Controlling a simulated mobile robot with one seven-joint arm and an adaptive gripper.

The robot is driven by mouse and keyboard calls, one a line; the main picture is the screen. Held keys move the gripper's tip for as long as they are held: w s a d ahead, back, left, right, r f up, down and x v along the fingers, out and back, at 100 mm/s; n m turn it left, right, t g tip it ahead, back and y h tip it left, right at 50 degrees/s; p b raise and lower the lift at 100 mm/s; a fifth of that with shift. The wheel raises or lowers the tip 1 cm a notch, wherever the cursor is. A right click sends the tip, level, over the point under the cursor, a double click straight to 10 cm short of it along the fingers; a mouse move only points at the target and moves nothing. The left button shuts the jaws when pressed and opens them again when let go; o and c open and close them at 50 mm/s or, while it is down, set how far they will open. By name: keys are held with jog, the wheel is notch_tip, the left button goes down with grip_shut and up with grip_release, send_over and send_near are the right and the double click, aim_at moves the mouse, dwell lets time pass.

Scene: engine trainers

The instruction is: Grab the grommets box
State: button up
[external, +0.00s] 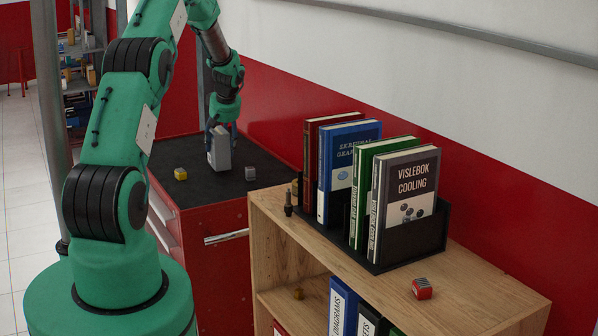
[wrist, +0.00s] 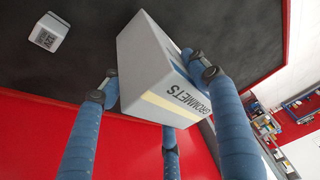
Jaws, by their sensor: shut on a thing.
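The grommets box (wrist: 158,72) is a grey box with a yellow stripe and the word GROMMETS on its side in the wrist view. In the external view the same grey box (external: 219,150) stands out over the black top of the red tool cabinet. My gripper (wrist: 158,85) has several blue fingers closed around the box from different sides. It also shows in the external view (external: 221,128), over the top of the box. Whether the box touches the cabinet top is hard to tell.
On the black cabinet top (external: 185,152) a yellow block (external: 180,174) lies left of the box and a small grey block (external: 250,173) lies right. A wooden shelf (external: 470,275) with books in a black holder (external: 400,265) and a red block (external: 422,289) stands nearer, right.

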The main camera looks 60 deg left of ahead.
jog(key=shift+r, duration=0.8)
jog(key=shift+s+d+r, duration=0.15)
jog(key=shift+d, duration=0.05)
jog(key=s+d+r+b, duration=0.1)
jog(key=s+d+b, duration=0.1)
jog(key=s+d, duration=0.7)
jog(key=d, duration=0.3)
jog(key=shift+d+r, duration=0.2)
jog(key=shift+d, duration=0.1)
